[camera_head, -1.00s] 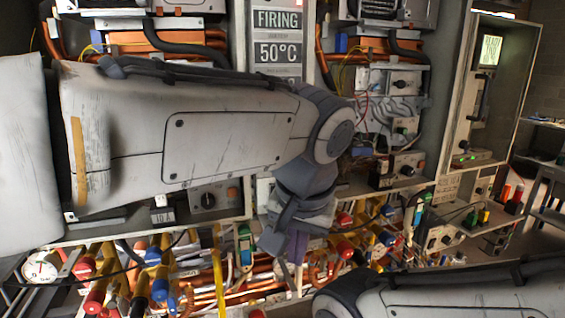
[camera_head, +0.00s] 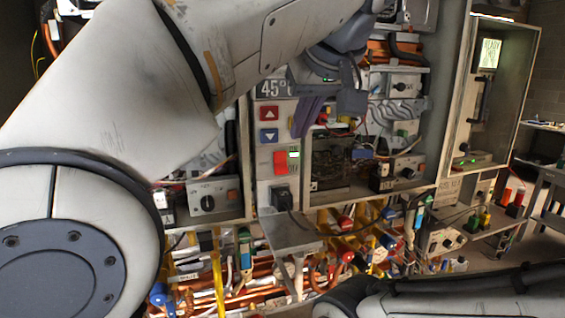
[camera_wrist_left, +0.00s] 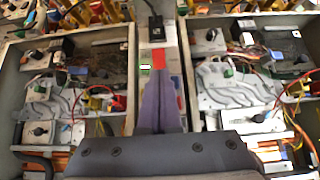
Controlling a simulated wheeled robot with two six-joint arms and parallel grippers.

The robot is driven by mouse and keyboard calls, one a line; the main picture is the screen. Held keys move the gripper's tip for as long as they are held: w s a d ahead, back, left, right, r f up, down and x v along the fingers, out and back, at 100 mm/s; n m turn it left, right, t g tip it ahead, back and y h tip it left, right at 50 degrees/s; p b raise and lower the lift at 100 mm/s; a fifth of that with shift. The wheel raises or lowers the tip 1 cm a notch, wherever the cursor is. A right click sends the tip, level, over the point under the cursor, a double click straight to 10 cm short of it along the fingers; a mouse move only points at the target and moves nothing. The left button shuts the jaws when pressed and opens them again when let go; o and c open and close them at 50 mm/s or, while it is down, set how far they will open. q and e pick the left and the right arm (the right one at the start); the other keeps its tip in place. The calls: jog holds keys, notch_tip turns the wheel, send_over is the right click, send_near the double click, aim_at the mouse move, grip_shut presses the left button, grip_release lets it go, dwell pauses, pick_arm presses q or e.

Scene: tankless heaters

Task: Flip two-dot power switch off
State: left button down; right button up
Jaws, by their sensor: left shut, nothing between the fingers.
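A red switch (camera_head: 281,161) sits on the narrow white centre panel (camera_head: 264,190), below a red up button (camera_head: 269,113) and a blue down button (camera_head: 269,135). A small green light (camera_head: 294,154) glows beside it. I cannot make out dots on the switch. My left gripper (camera_head: 301,130), with purple fingers, is shut and empty, just right of the buttons and above the switch in the head view. In the left wrist view the shut fingers (camera_wrist_left: 159,78) point at the red switch (camera_wrist_left: 158,60), partly covering the panel; contact cannot be told. My right gripper is not in view.
Open heater cabinets with knobs and wires flank the panel. A black plug (camera_head: 282,198) with a cable is below the switch, above a grey shelf (camera_head: 289,234). Copper pipes and coloured valves crowd the space below. A tall open cabinet (camera_head: 448,100) stands right.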

pick_arm(q)
send_near(279, 170)
notch_tip(279, 170, down, 2)
jog(key=shift+w+a+f+p, duration=0.15)
jog(key=shift+w+a+f, duration=0.05)
jog(key=shift+w+f, duration=0.4)
jog(key=shift+w+a+f+p, duration=0.1)
jog(key=shift+w+a+f, duration=0.15)
jog(key=shift+w+f, duration=0.35)
jog(key=shift+w+a+f+p, duration=0.2)
jog(key=shift+w+f, duration=0.15)
jog(key=shift+w, duration=0.45)
